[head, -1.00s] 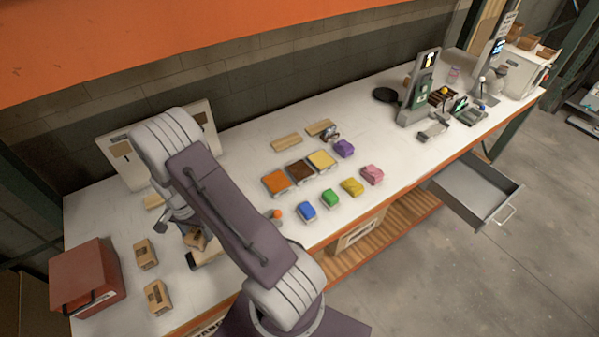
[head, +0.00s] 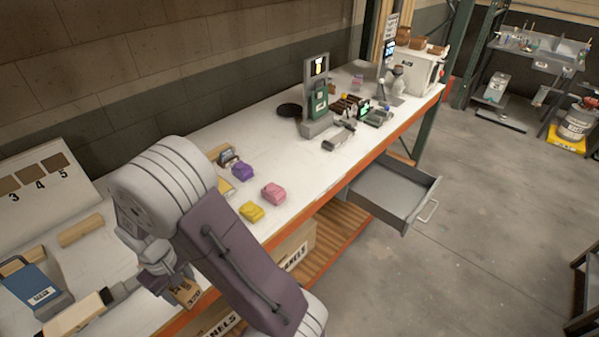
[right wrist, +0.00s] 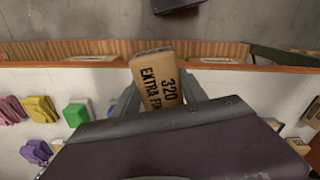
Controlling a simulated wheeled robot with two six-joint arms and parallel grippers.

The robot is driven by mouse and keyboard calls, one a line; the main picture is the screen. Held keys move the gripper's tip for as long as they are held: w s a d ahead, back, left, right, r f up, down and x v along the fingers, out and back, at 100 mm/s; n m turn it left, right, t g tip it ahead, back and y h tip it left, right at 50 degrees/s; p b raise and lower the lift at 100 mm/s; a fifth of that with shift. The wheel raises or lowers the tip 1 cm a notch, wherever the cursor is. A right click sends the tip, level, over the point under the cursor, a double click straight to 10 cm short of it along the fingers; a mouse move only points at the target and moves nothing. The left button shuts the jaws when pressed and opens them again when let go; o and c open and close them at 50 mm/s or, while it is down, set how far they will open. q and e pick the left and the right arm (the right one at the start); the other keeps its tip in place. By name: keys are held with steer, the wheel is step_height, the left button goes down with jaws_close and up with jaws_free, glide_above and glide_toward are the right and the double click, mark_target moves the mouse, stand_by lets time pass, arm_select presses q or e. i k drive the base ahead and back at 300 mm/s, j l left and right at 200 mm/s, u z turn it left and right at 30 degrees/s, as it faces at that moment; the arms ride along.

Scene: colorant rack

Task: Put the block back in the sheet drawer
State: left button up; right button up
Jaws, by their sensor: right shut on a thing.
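My right gripper (right wrist: 158,92) is shut on a tan block (right wrist: 157,75) printed "320 EXTRA FINE" in black. In the head view the block (head: 185,292) hangs below my right gripper (head: 172,280), by the front edge of the bench. The gripper's fingers are partly hidden by my own wrist in the right wrist view. The grey sheet drawer (head: 392,186) is pulled out from under the bench at the right. Its visible inside looks empty. The block is well to the left of the drawer. My left gripper is not in view.
Yellow (head: 252,211), pink (head: 274,193) and purple (head: 242,171) blocks lie on the white bench between my arm and the drawer side. A grey-green device (head: 317,100) stands farther back. The floor in front of the drawer is clear.

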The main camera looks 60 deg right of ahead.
mark_target(384, 196)
steer(key=l+z, duration=0.2)
steer(key=l, duration=0.35)
steer(key=l+z, duration=0.2)
steer(key=l, duration=0.35)
steer(key=l+z, duration=0.2)
steer(key=l, duration=0.35)
steer(key=l+z, duration=0.25)
steer(key=l, duration=0.3)
steer(key=i+l+z, duration=0.2)
steer(key=l, duration=0.35)
steer(key=l+z, duration=0.2)
steer(key=l, duration=0.3)
steer(key=i, duration=0.05)
